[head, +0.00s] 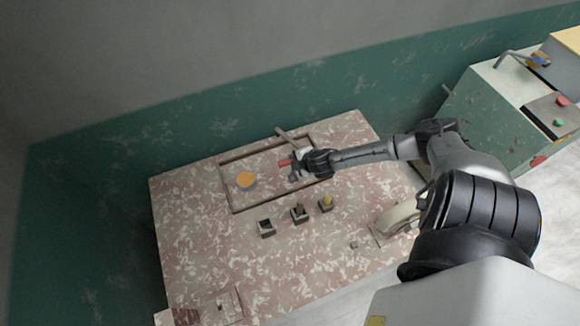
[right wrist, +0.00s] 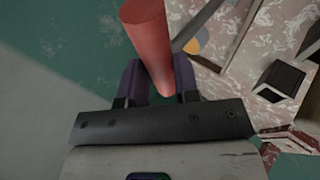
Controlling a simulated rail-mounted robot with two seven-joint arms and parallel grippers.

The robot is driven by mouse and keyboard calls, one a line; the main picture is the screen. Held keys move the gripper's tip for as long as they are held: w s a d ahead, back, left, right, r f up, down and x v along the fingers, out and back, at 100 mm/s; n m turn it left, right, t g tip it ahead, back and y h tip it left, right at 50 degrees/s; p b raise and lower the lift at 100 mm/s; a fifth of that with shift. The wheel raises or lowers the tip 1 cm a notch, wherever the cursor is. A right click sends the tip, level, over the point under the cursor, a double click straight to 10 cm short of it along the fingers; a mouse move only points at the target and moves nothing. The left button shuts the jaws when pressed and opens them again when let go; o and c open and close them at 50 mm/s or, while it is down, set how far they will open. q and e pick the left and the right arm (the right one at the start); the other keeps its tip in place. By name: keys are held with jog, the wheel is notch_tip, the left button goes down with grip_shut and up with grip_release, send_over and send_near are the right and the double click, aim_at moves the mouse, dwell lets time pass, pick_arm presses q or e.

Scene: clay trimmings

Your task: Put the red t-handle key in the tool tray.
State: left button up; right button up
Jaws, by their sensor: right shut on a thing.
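The red t-handle key shows its red handle (head: 285,162) in the head view, at the tip of my right gripper (head: 296,168). In the right wrist view the red handle (right wrist: 148,40) stands between the two dark fingers of my right gripper (right wrist: 160,80), which is shut on it. A grey bar (right wrist: 196,25) runs out from behind the handle; I cannot tell if it is the key's shaft. The tool tray appears to be the shallow rimmed rectangle (head: 227,198) on the table, and the gripper is over its right part. My left gripper is not in view.
An orange-topped round thing (head: 245,179) is in the tray's left part. A grey-brown bar (head: 286,134) crosses its back rim. Small dark holders (head: 266,228) stand in front of the tray. A pale curved device (head: 398,217) is at the table's right. The table's front left is mostly clear.

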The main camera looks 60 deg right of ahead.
jog(key=shift+w+a+f, duration=0.2)
jog(key=shift+w+f, duration=0.5)
jog(key=shift+w, duration=0.35)
jog(key=shift+f+b, duration=0.3)
jog(key=shift+f, duration=1.7)
jog(key=o, duration=0.9)
jog(key=shift+f, duration=0.1)
jog(key=shift+c, duration=0.2)
